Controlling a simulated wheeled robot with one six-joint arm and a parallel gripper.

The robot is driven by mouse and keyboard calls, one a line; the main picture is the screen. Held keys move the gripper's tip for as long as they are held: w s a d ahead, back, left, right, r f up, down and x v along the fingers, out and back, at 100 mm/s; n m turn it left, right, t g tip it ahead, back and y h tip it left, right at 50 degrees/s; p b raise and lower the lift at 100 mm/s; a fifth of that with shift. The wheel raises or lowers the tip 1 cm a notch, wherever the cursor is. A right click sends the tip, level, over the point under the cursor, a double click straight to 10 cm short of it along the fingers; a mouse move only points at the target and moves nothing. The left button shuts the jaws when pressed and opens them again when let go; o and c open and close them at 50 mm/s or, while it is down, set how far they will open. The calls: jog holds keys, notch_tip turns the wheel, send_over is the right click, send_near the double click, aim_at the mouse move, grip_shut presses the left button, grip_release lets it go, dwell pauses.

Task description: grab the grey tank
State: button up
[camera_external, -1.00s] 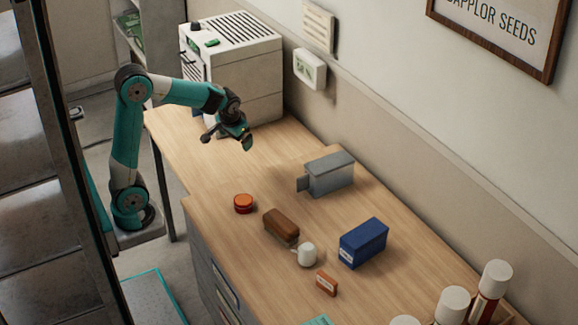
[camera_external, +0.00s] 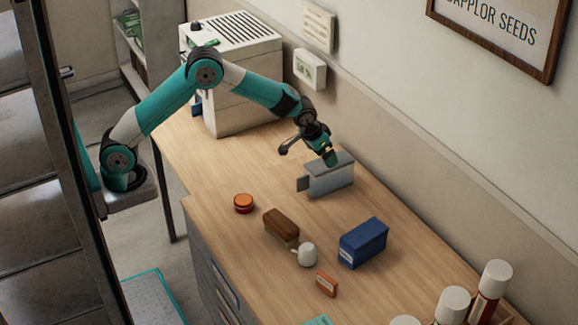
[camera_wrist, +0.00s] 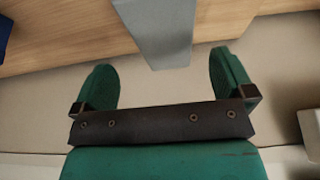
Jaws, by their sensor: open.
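The grey tank (camera_external: 329,179) is a boxy grey block standing on the wooden desk near the wall, with a small flap at its left end. My gripper (camera_external: 331,158) is at the tank's top, toward the wall side, and partly covers it. In the wrist view, the green fingers of my gripper (camera_wrist: 163,88) are apart with nothing between them. The grey tank (camera_wrist: 160,30) shows ahead of the fingertips, in line with the gap. I cannot tell whether a finger touches it.
On the desk (camera_external: 225,170) stand a blue box (camera_external: 363,243), a brown block (camera_external: 281,227), a white cup (camera_external: 307,254), an orange round tin (camera_external: 243,203) and a small orange box (camera_external: 326,284). A white machine (camera_external: 245,95) stands behind left. The wall (camera_external: 400,160) runs close behind the tank.

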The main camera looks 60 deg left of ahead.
aim_at(324, 165)
jog(key=x, duration=0.3)
jog(key=shift+w+f, duration=0.1)
jog(key=shift+f, duration=0.05)
jog(key=shift+a+p+x, duration=0.15)
jog(key=shift+p+x, duration=0.25)
jog(key=shift+x, duration=0.95)
jog(key=shift+a+p+x, duration=0.1)
jog(key=shift+p+x, duration=0.3)
jog(key=shift+x, duration=1)
jog(key=c, duration=0.9)
jog(key=shift+c, duration=0.5)
